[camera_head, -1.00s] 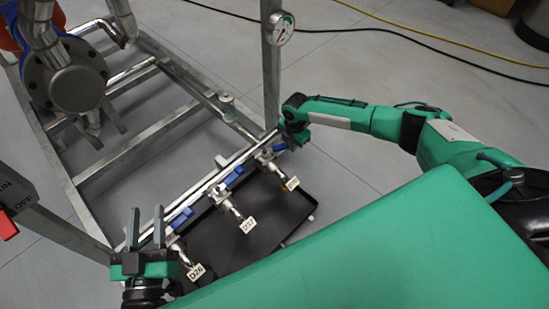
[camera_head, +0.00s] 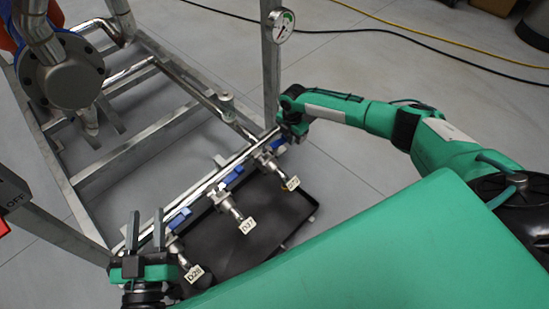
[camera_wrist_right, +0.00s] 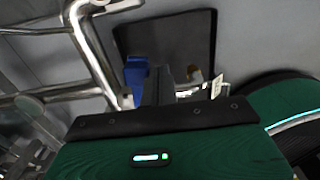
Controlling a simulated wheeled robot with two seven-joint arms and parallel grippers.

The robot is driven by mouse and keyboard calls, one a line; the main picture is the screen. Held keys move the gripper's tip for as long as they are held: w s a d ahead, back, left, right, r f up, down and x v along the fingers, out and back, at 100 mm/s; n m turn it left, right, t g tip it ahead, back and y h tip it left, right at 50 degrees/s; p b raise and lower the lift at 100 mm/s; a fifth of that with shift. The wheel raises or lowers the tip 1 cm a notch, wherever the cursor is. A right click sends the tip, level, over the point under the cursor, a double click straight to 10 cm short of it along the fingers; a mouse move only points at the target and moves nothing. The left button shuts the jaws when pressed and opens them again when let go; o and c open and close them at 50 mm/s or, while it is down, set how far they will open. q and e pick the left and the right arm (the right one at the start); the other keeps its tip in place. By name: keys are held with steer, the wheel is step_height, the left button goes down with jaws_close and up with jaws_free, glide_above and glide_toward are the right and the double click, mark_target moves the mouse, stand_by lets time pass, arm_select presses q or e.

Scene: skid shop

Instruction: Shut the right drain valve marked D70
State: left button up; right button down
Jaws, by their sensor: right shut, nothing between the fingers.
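The right drain valve (camera_head: 265,158) is the far right one of three on a shiny pipe. Its small tag (camera_head: 291,184) is too small to read surely. Its blue handle (camera_head: 279,147) is just below my right gripper (camera_head: 291,130), partly hidden by it. In the right wrist view a blue handle (camera_wrist_right: 137,76) stands just left of the shut fingers (camera_wrist_right: 160,86); I cannot tell whether they touch. My left gripper (camera_head: 146,230) is open and empty, fingers up, near the left valve (camera_head: 174,248).
The middle valve (camera_head: 227,203) and the left valve have blue handles and tags. A black drip tray (camera_head: 270,225) lies under the valves. A metal skid frame (camera_head: 130,160) and a gauge post (camera_head: 271,80) stand close. Open floor (camera_head: 400,50) lies beyond.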

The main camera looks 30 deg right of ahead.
steer(key=shift+w, duration=0.3)
steer(key=shift+s, duration=0.1)
steer(key=shift+s+d+r+p, duration=0.1)
steer(key=shift+s+d+p, duration=0.1)
steer(key=shift+s+p, duration=0.45)
step_height(320, 180, up, 7)
steer(key=p, duration=0.7)
steer(key=shift+w, duration=0.15)
